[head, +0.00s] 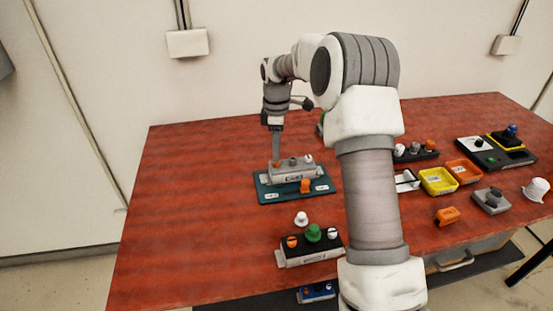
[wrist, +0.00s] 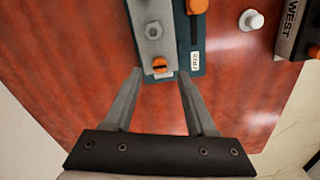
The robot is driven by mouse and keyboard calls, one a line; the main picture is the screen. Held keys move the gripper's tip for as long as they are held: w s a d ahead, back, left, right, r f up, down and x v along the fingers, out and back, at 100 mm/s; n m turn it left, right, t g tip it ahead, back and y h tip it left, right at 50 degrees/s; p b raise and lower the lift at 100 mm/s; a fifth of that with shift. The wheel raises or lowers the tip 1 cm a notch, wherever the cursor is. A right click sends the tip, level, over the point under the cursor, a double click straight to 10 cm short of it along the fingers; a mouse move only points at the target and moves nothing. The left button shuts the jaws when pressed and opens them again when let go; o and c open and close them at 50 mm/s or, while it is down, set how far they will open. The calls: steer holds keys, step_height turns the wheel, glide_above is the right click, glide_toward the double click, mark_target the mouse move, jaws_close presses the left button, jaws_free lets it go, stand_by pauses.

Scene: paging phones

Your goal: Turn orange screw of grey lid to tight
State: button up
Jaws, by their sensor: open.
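The grey lid (head: 292,176) lies on a teal board (head: 265,196) and carries an orange screw (head: 277,164) at its left end. In the wrist view the orange screw (wrist: 159,66) is at the near end of the grey lid (wrist: 150,12), with a dark slot across its head. My gripper (wrist: 160,72) is open and empty. Its fingertips are to the left and right of the screw in the picture, apart from it. In the head view my gripper (head: 276,160) points down at the lid's left end. How tight the screw is cannot be told.
An orange knob (head: 305,186) sits on the teal board beside the lid. A white knob (head: 301,218) stands in front, near a grey block (head: 310,256) with orange, green and white knobs. Yellow (head: 438,181) and orange (head: 464,171) trays are at right. The left table (head: 190,210) is clear.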

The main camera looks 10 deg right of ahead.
mark_target(277, 168)
steer(key=shift+f, duration=1.85)
jaws_close()
